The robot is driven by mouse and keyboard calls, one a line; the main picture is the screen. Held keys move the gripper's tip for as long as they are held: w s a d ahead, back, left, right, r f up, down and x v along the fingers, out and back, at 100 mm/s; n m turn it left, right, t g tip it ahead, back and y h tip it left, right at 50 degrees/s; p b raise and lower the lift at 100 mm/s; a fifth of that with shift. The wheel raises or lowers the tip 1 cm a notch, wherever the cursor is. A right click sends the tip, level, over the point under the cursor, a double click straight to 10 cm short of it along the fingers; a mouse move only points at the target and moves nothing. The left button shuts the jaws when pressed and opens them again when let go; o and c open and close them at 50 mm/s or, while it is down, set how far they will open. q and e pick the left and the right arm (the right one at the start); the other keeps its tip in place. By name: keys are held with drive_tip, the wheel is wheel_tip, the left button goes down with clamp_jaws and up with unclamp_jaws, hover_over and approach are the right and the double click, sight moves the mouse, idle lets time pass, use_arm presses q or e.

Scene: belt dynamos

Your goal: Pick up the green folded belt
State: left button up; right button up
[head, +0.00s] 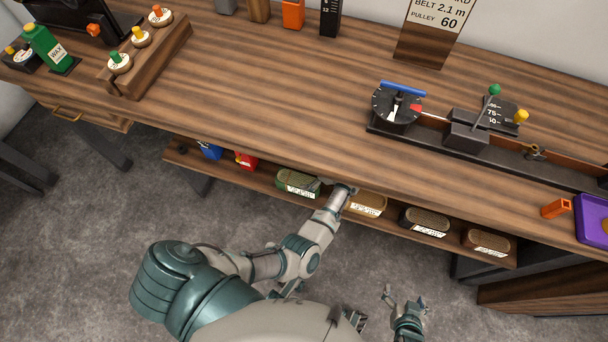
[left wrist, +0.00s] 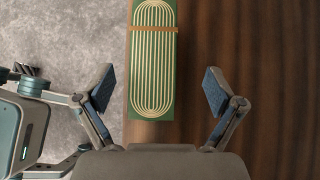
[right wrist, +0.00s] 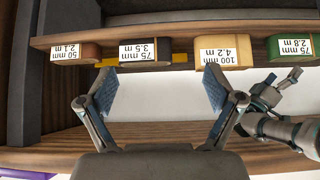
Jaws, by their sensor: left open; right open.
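The green folded belt (head: 298,183) lies on the low shelf under the bench, with a white label on its front. In the left wrist view the green belt (left wrist: 153,65) shows pale looped lines and a brown band, straight ahead between the spread fingers. My left gripper (head: 343,189) is open at the shelf edge, between the green belt and the tan belt. In the right wrist view the green belt (right wrist: 290,47) is at the right edge, labelled 75 mm 2.8 m, beside my left gripper. My right gripper (head: 405,298) is open and empty, over the floor.
The shelf (head: 400,232) also holds a tan belt (head: 367,204), a dark belt (head: 425,221) and a brown belt (head: 487,241) to the right. Blue and red items (head: 246,160) sit to the left. The bench top (head: 260,110) overhangs the shelf.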

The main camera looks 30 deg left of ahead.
sight(299, 180)
use_arm(q)
drive_tip(key=shift+s+a+f, duration=0.15)
drive_tip(key=shift+a+f, duration=0.1)
drive_tip(key=shift+f, duration=0.3)
drive_tip(key=shift+s+a+f, duration=0.1)
drive_tip(key=shift+s, duration=0.05)
drive_tip(key=x, duration=0.1)
drive_tip(key=b+x, duration=0.1)
drive_tip(key=x, duration=0.1)
drive_tip(key=b+x, duration=0.1)
drive_tip(key=x, duration=0.1)
drive_tip(key=shift+s+d+f, duration=0.1)
drive_tip(key=shift+d+f, duration=0.2)
drive_tip(key=shift+a, duration=0.2)
drive_tip(key=shift+d, duration=0.2)
drive_tip(key=c, duration=1)
clamp_jaws()
drive_tip(key=shift+a+r, duration=0.1)
use_arm(e)
drive_tip(key=w+a+r+t+y, duration=0.1)
drive_tip(key=w+a+r+t, duration=0.1)
drive_tip(key=w+r+t, duration=0.2)
drive_tip(key=shift+w+r+t+y, duration=0.3)
drive_tip(key=shift+w+t, duration=0.3)
drive_tip(key=shift+w, duration=0.3)
